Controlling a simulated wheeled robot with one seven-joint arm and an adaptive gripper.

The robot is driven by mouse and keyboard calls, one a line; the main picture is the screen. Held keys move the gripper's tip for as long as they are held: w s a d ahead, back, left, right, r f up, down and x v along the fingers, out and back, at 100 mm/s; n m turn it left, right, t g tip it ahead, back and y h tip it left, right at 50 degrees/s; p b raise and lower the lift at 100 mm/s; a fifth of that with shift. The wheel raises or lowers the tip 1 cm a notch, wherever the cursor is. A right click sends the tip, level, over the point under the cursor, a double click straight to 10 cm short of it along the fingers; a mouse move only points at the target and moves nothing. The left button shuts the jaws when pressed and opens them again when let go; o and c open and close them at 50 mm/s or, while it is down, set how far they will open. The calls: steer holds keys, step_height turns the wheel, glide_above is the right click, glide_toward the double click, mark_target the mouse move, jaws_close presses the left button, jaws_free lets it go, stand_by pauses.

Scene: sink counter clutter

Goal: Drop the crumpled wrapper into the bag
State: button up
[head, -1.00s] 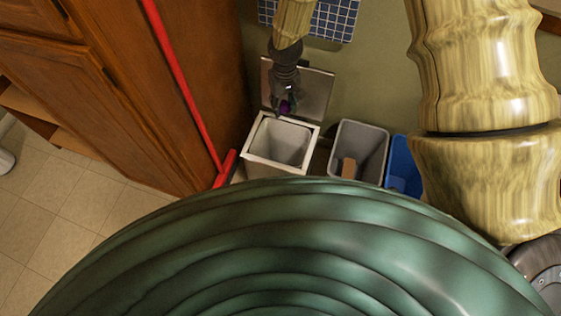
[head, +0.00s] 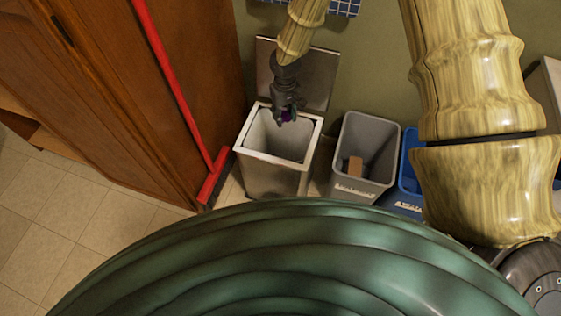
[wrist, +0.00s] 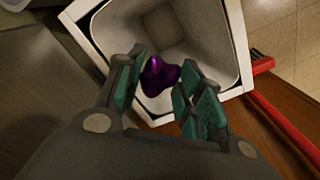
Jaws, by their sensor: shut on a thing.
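A crumpled, shiny purple wrapper (wrist: 160,75) shows between my fingertips in the wrist view. My gripper (wrist: 162,92) is shut on it, with a green-padded finger on each side. In the head view my gripper (head: 285,118) points down over the back part of an open white-rimmed bin (head: 268,180), and the wrapper (head: 289,115) is a small purple patch at its tip. The bin has a grey, smooth inside (wrist: 195,35) that may be a bag or liner; I cannot tell which. No other bag shows. The wrapper's exact height against the rim is unclear.
The bin's raised lid (head: 312,85) stands behind my gripper. A grey bin (head: 382,155) with a brown piece (head: 352,166) and a blue bin (head: 408,182) stand to the right. A red broom (head: 178,88) and a wooden cabinet (head: 130,120) are at the left.

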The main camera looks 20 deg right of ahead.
steer(key=shift+w+f+b, duration=0.1)
steer(key=shift+f+b, duration=2.3)
steer(key=shift+f, duration=0.8)
steer(key=o, duration=0.8)
steer(key=shift+o, duration=0.2)
steer(key=shift+r, duration=0.1)
step_height(320, 180, up, 12)
steer(key=shift+f, duration=0.1)
